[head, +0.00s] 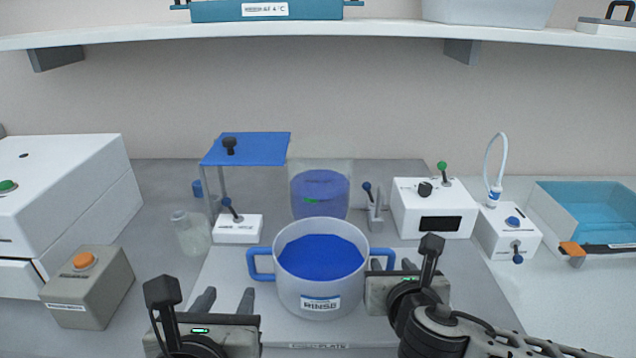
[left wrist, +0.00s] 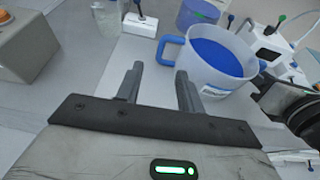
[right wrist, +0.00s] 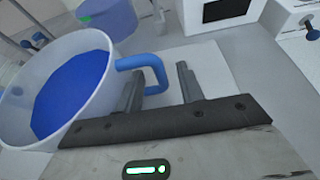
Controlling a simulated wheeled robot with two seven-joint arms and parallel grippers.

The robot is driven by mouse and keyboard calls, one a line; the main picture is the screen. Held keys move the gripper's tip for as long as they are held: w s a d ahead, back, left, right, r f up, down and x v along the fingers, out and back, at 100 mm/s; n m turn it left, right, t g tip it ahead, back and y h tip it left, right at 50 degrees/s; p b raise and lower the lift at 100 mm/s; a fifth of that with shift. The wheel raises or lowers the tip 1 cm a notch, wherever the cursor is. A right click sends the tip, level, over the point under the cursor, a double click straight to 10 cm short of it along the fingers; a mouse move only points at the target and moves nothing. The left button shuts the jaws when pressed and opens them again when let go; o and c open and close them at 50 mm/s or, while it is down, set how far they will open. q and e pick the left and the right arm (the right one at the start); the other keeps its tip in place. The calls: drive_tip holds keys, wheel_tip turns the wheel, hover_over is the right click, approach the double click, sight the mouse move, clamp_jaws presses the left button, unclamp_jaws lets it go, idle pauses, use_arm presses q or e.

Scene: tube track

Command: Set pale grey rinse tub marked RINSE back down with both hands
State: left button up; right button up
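The pale grey rinse tub (head: 320,303), marked RINSE and holding blue liquid, appears to stand upright on the pale plate (head: 225,276). It has a blue handle on each side. My left gripper (head: 222,300) is open and empty, left of and nearer than the left handle (head: 260,265); that handle (left wrist: 170,48) lies ahead and right in the left wrist view. My right gripper (head: 392,272) is open beside the right handle (head: 383,258). In the right wrist view, part of this handle (right wrist: 146,62) shows between the spread fingers (right wrist: 160,85).
A clear vessel with blue liquid (head: 320,190) stands behind the tub. A small white switch box (head: 238,229) and a glass bottle (head: 191,233) are behind left. A grey box with an orange button (head: 88,285) is at left. White devices (head: 434,207) stand behind right.

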drive_tip(key=p+v, duration=0.5)
drive_tip(key=v, duration=1)
drive_tip(key=shift+s+r, duration=0.2)
drive_tip(key=shift+s, duration=0.05)
